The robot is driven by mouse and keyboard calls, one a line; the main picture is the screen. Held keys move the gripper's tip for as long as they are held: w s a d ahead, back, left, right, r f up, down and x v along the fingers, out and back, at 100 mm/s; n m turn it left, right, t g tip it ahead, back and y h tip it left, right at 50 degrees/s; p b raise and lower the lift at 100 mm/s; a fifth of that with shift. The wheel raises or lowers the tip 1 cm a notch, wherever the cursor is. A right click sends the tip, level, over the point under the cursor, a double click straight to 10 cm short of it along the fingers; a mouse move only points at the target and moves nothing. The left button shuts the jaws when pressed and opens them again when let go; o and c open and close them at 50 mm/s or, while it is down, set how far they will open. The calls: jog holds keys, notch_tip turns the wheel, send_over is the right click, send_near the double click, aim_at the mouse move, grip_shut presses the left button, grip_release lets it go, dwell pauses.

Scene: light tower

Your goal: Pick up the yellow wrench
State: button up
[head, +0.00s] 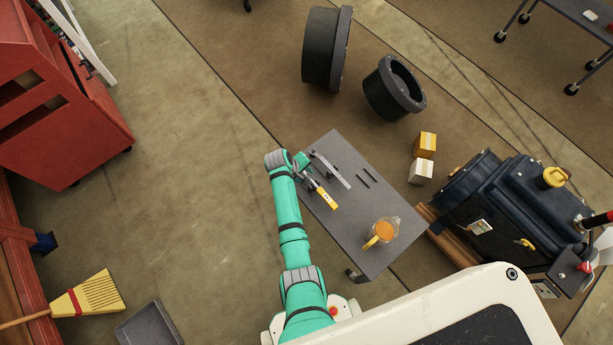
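A small grey table (345,221) stands near the middle of the head view. A short yellow object with dark marks, probably the yellow wrench (327,200), lies at the table's left edge side. Its upper-left end meets dark and grey parts at my gripper, so its full shape is hidden or too small to tell. My gripper (313,186) is at the end of my green arm, over the table's left part, right by the yellow object. I cannot tell whether its fingers are open or touching the object.
A long grey tool (331,170) and two thin dark bars (366,176) lie on the table beyond. Two boxes (424,146) and a dark machine (525,210) are to the right.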

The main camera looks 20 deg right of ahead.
jog(key=shift+x, duration=0.95)
jog(key=shift+a+r, duration=0.1)
jog(key=shift+d, duration=0.2)
grip_shut()
jog(key=shift+a, duration=0.1)
